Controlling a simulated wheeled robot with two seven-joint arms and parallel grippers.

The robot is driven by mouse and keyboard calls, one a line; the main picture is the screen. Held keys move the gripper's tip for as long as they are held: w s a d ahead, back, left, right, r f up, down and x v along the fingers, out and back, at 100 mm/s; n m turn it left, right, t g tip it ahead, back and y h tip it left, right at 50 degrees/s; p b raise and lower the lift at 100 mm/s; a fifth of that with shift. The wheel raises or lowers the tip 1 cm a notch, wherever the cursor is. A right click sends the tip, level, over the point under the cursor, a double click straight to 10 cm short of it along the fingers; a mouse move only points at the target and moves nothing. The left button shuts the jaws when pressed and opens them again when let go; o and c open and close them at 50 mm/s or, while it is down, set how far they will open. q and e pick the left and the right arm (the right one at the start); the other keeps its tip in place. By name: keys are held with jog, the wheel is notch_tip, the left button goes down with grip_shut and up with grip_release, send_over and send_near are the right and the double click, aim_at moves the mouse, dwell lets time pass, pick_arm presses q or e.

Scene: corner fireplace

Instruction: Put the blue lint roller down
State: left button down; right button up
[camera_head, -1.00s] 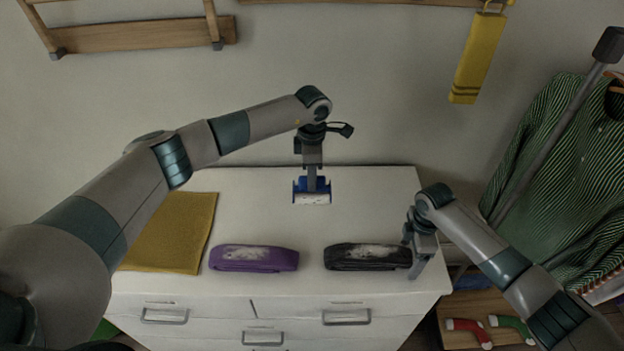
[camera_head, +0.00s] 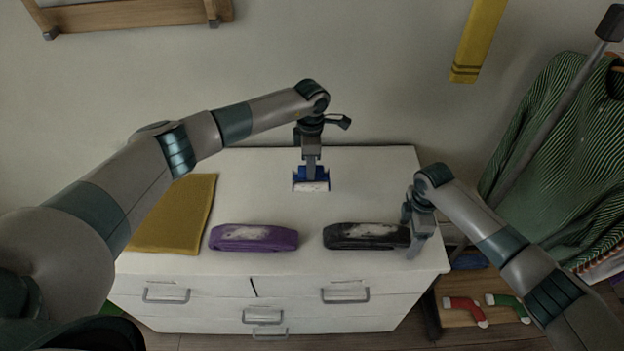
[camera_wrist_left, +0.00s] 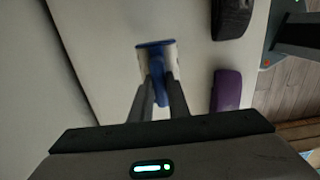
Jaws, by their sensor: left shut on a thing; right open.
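The blue lint roller (camera_head: 311,180) has a blue frame and a white roll. My left gripper (camera_head: 312,166) is shut on it over the back middle of the white dresser top (camera_head: 265,180). The lint roller also shows between the fingers in the left wrist view (camera_wrist_left: 155,48). I cannot tell whether it touches the dresser top. My right gripper (camera_head: 414,245) is open and empty, beside the right end of a black folded item (camera_head: 366,237) at the dresser's right front.
A purple folded item (camera_head: 253,239) with pale fuzz lies at the front of the dresser top, and the black one has similar fuzz. A yellow cloth (camera_head: 178,215) lies at the left. A striped green shirt (camera_head: 550,150) hangs at the right. The middle of the top is clear.

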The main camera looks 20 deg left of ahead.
pick_arm(q)
jog(key=shift+f, duration=1.1)
jog(key=shift+f, duration=1.9)
jog(key=shift+f, duration=0.1)
jog(key=c, duration=1.7)
grip_release()
notch_tip(320, 180, up, 12)
jog(key=shift+r, duration=0.15)
